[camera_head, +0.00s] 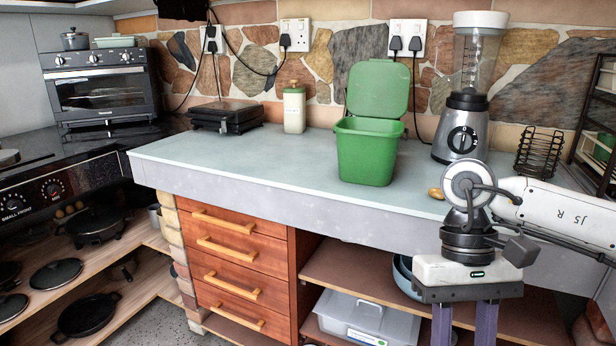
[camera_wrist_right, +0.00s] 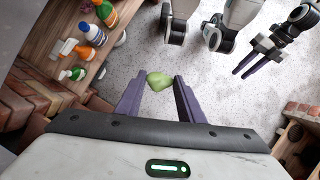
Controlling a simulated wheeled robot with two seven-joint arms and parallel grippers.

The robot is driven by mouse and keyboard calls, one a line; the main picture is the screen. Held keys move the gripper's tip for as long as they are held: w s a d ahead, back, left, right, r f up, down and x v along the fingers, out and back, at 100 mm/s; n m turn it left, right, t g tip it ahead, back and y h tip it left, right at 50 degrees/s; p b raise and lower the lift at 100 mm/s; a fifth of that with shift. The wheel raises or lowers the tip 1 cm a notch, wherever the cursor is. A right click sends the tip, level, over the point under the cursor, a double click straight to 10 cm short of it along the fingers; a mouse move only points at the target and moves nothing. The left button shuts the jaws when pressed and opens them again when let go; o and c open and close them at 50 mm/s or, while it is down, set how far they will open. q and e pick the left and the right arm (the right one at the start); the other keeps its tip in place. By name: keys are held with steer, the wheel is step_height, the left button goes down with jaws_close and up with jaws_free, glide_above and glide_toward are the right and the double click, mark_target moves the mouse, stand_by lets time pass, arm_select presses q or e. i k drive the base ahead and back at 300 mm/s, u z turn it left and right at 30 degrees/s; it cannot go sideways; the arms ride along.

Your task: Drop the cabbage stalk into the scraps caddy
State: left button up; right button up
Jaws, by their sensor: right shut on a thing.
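The green scraps caddy (camera_head: 368,155) stands upright on the counter, its lid (camera_head: 378,88) raised at the back. My right gripper (camera_head: 464,325) is in front of the counter, right of the caddy and below the counter top, pointing down. Its fingertips are cut off in the head view. In the right wrist view, my right gripper (camera_wrist_right: 159,82) is shut on the pale green cabbage stalk (camera_wrist_right: 158,79), held between the fingertips above the floor. My left gripper (camera_wrist_right: 251,66) shows at the upper right of that view, its two fingers apart with nothing between them.
A blender (camera_head: 462,110) stands right of the caddy, with a small tan object (camera_head: 435,193) near it. A white-green bottle (camera_head: 294,108) and a black grill (camera_head: 226,115) stand to the left. The counter (camera_head: 270,155) left of the caddy is clear. Spray bottles (camera_wrist_right: 85,50) sit on a shelf.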

mark_target(379, 186)
steer(key=u, duration=0.35)
steer(key=i, duration=1.1)
steer(key=z, duration=0.7)
